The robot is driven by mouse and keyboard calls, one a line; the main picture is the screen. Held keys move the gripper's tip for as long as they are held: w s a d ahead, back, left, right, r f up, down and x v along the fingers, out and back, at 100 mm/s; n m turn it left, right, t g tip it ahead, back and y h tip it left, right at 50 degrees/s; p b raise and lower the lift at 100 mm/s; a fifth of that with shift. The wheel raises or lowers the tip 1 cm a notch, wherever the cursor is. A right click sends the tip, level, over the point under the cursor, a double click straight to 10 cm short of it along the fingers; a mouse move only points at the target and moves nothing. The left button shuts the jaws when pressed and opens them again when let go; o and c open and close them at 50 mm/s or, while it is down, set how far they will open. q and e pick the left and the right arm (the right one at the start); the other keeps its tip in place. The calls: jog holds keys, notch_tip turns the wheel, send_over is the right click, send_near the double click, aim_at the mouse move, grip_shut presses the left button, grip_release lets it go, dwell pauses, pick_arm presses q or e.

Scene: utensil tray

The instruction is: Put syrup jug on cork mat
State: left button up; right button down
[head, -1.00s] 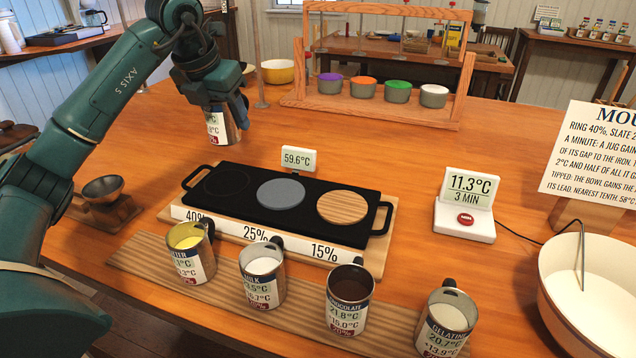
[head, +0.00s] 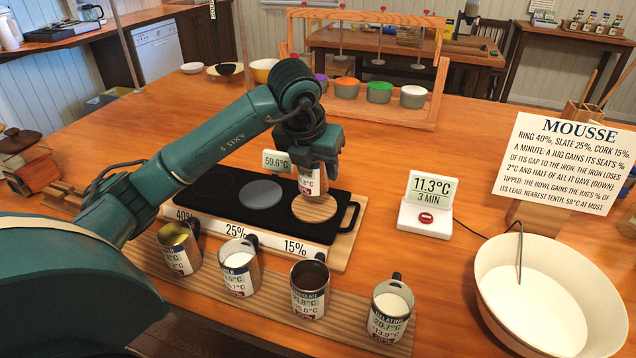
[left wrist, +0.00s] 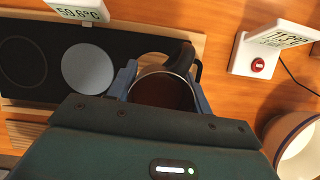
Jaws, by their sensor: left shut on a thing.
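The jug taken as the syrup jug (head: 312,182) is a metal jug with a white and red label, its name hidden by the gripper. My left gripper (head: 319,160) is shut on it and holds it upright at the back part of the round wooden cork mat (head: 314,210). I cannot tell whether its base touches the mat. In the left wrist view the jug (left wrist: 163,94) shows dark brown contents, with its dark handle pointing up and right between the blue fingers. A sliver of the cork mat (left wrist: 150,58) shows beyond it. My right gripper is not in view.
The mat is the right seat on a black iron plate (head: 235,217), beside a grey slate disc (head: 261,194). Several filled jugs, such as the chocolate jug (head: 308,290), stand in front.

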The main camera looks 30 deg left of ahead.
aim_at(316, 181)
pick_arm(q)
jog(key=shift+f, duration=2)
jog(key=shift+f, duration=0.15)
jog(key=o, duration=1.2)
jog(key=shift+r+p, duration=0.3)
jog(key=v, duration=1.1)
jog(key=shift+s+d+r+b, duration=0.1)
jog(key=shift+s+r+b, duration=0.15)
jog(key=shift+r+b, duration=0.1)
jog(key=shift+f, duration=0.1)
